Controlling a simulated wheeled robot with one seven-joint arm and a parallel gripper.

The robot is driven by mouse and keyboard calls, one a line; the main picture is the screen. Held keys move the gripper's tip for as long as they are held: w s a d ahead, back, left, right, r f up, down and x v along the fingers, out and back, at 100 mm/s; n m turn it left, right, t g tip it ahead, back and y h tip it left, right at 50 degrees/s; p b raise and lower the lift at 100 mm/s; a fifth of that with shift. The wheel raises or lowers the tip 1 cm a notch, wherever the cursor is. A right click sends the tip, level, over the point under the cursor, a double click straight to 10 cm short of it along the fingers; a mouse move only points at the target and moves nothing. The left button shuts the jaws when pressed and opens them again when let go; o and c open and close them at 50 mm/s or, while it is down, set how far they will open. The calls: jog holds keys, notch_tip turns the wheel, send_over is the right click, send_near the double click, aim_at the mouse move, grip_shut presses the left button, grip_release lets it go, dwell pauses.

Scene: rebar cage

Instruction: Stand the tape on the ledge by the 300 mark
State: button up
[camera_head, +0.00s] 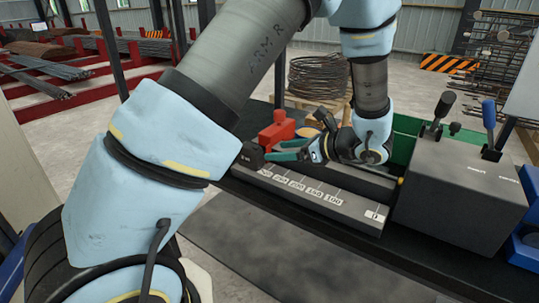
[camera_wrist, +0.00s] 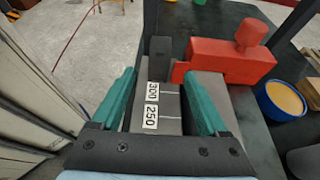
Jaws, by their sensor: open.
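A dark grey upright block (camera_wrist: 161,60), which looks to be the tape, stands on the ledge (camera_wrist: 168,114) just past the 300 label (camera_wrist: 152,91) in the wrist view. In the head view the block (camera_head: 251,155) is at the far left end of the ledge (camera_head: 335,208), partly hidden by my arm. My gripper (camera_wrist: 160,76) is open. Its two teal fingers lie on either side of the ledge's line of labels, with the block between or just beyond their tips; I cannot tell which. In the head view my gripper (camera_head: 272,150) is low over the ledge.
A red stop (camera_wrist: 225,60) with a knob stands right beside the block. An orange-filled blue bowl (camera_wrist: 281,100) is to the right. In the head view a grey lever box (camera_head: 460,185) stands at the right end. A coil of wire (camera_head: 318,76) is behind.

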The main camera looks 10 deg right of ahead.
jog(key=shift+s+d+r, duration=0.1)
jog(key=shift+s+d, duration=0.05)
jog(key=shift+s, duration=0.1)
jog(key=s+a+n+g+h, duration=0.3)
jog(key=a+n+g+h, duration=0.1)
jog(key=a+n, duration=0.8)
jog(key=s+a+n+g+h, duration=0.2)
jog(key=a+n+g+h, duration=0.2)
jog(key=a+n, duration=0.8)
jog(key=shift+s+r+n+h, duration=0.45)
jog(key=shift+n+h, duration=0.25)
jog(key=shift+n, duration=0.5)
